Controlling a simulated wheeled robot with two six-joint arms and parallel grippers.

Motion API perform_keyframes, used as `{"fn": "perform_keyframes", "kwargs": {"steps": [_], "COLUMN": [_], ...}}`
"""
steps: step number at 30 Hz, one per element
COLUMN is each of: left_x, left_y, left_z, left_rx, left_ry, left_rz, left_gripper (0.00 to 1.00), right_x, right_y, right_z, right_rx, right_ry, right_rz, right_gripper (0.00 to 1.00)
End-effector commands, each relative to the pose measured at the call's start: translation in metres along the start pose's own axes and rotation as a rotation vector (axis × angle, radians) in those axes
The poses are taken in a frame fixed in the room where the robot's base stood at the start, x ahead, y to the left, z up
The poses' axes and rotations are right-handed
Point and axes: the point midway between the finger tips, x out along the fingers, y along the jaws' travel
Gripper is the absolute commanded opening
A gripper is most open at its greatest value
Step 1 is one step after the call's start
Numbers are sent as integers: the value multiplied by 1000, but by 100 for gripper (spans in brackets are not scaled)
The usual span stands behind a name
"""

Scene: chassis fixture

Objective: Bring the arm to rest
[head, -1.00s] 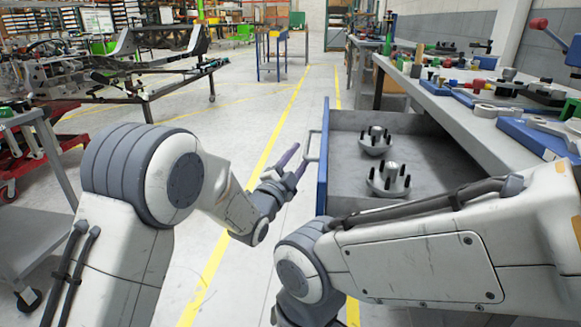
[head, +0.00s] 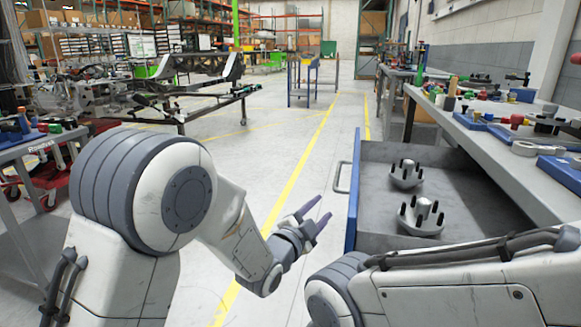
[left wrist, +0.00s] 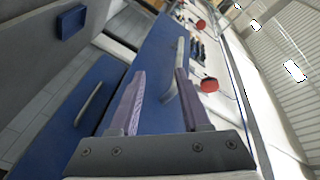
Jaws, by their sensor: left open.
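My left gripper (head: 314,215) is open and empty in the head view, over the floor left of the open drawer. Its two purple-grey fingers also show in the left wrist view (left wrist: 160,105), apart with nothing between them. My left arm (head: 165,200) comes in from the left, bent at its elbow. My right arm (head: 470,290) crosses the lower right of the head view in front of the drawer. The right gripper is out of view.
A grey drawer with a blue front (head: 353,190) stands open from the workbench (head: 500,145). Two hub-like metal parts with dark studs (head: 405,174) (head: 421,216) sit inside. Tools crowd the bench top. A cart (head: 30,145) stands at left. The floor aisle is clear.

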Motion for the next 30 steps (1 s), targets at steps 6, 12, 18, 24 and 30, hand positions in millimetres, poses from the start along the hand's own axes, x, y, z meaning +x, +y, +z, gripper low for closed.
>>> {"fn": "perform_keyframes", "kwargs": {"steps": [6, 12, 18, 24, 30], "left_x": [-53, -142, -245, -332, -374], "left_y": [37, 75, 102, 115, 93], "left_z": [2, 4, -1, -10, -34], "left_rx": [-246, -469, -639, -731, -762], "left_ry": [-305, -641, -975, -1241, -1380], "left_rz": [264, 470, 621, 712, 749], "left_gripper": [47, 47, 47, 47, 47], "right_x": [0, 0, 0, 0, -31], "right_y": [0, 0, 0, 0, -2], "right_z": [0, 0, 0, 0, -2], "right_rx": [0, 0, 0, 0, 0], "right_ry": [0, 0, 0, 0, 0], "right_rz": [0, 0, 0, 0, 0], "right_gripper": [50, 50, 50, 50, 50]}}
